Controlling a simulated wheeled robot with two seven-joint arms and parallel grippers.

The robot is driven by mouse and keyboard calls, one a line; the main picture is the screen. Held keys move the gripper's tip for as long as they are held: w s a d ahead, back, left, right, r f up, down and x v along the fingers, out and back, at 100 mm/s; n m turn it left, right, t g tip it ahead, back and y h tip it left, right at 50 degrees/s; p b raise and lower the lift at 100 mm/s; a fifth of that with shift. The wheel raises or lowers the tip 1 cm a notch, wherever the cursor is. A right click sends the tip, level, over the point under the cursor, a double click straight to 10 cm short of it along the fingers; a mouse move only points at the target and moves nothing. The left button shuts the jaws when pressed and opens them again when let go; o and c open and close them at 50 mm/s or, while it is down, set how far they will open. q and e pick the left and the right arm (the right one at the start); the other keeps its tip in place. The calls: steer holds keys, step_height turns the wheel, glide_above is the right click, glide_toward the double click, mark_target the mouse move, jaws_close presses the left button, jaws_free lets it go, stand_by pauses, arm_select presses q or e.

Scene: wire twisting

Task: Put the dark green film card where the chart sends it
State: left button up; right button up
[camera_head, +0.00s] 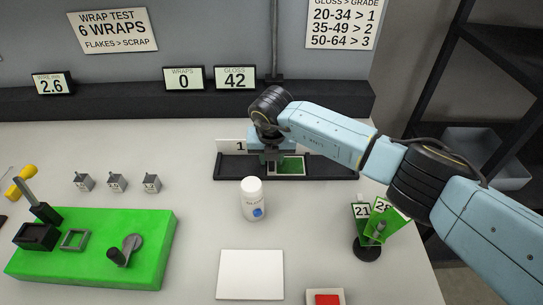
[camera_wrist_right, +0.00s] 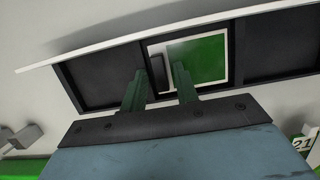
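The dark green film card with a pale border (camera_head: 291,166) lies in the middle compartment of a black tray (camera_head: 340,170) at the back centre. It also shows in the right wrist view (camera_wrist_right: 208,60). My right gripper (camera_head: 272,160) is low over the tray at that card. In the right wrist view, its two fingers (camera_wrist_right: 160,88) stand apart with no card gripped between them. The tray's left and right compartments look empty. A "1" label stands behind the left one; other labels are hidden by my arm. The chart (camera_head: 342,25) reads 20-34 > 1, 35-49 > 2, 50-64 > 3. My left gripper is out of view.
A white bottle (camera_head: 252,199) stands before the tray, with a white pad (camera_head: 251,274) and a red button (camera_head: 327,299) nearer. A green crank fixture (camera_head: 150,225) and several small weights (camera_head: 117,183) are left. A stand (camera_head: 367,250) holds cards marked 21 and 28.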

steer(key=shift+o, duration=0.2)
steer(key=shift+r, duration=0.3)
steer(key=p+v, duration=0.1)
steer(key=v, duration=1.1)
steer(key=shift+r, duration=0.35)
